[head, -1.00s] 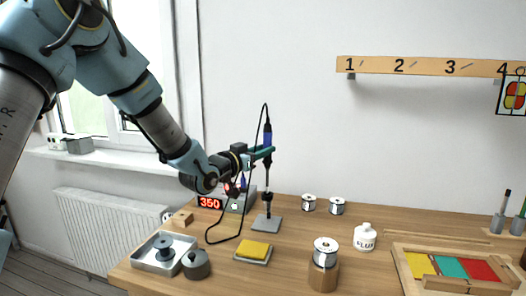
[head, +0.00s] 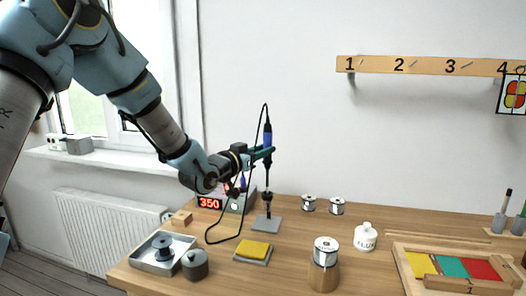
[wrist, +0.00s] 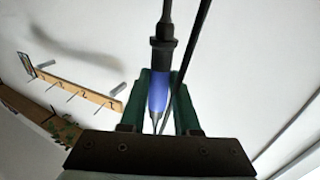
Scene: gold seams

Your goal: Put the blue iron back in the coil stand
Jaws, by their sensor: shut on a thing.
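The blue iron (head: 267,136) is upright, handle up, with its dark shaft pointing down and a black cable looping from its top. My gripper (head: 265,152) is shut on it; in the wrist view, the blue handle (wrist: 159,92) sits between the green fingers of my gripper (wrist: 161,100). The coil stand (head: 267,224) is on the bench directly below, with a flat grey base and a dark upright part. The iron's lower end is in line with the stand's top; I cannot tell whether it is inside the coil or just above it.
A station reading 350 (head: 209,203) stands just left of the stand, and the cable loops down beside it. A yellow sponge (head: 254,250) lies in front. A metal tray (head: 148,262), solder spools (head: 309,203) and a flux bottle (head: 365,237) stand around.

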